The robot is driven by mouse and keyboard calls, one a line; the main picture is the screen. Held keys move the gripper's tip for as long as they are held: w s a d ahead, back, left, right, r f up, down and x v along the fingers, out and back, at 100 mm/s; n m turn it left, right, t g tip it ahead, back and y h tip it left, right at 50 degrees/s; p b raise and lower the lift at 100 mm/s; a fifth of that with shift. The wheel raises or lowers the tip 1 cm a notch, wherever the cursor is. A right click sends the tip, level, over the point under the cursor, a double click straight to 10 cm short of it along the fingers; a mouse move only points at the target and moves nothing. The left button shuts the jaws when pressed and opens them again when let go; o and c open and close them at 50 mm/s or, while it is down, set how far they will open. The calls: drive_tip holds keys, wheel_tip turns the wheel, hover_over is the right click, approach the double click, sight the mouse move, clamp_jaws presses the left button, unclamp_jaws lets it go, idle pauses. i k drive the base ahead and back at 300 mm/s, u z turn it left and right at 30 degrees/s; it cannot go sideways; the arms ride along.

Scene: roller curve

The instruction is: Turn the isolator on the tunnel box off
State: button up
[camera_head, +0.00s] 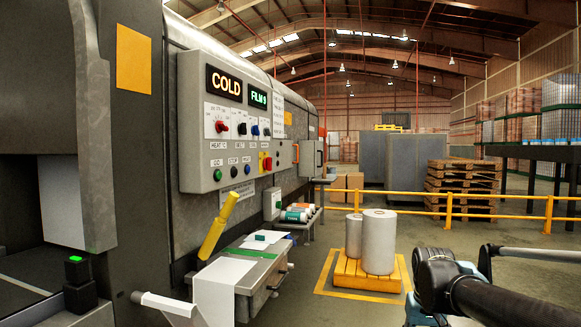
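The tunnel box (243,189) is a grey control panel on the side of the large dark machine, left of the picture's middle. Its displays read "COLD" and "FILM 9". A red knob on a yellow plate (266,162), which looks like the isolator, sits at the lower right of its face. The knob is too small to tell how it is turned. Parts of my arm (505,300) show at the lower right, well apart from the panel. My gripper cannot be made out.
Below the panel, a yellow-handled lever (219,225) stands up beside a jutting bench (233,277). Two grey rolls (379,243) stand on a yellow pallet (353,273) on the floor. A yellow rail (450,207) crosses behind. Floor between bench and pallet is open.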

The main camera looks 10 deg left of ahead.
sight(267, 162)
drive_tip(key=u, duration=0.35)
drive_tip(key=i, duration=0.85)
drive_tip(key=u, duration=0.65)
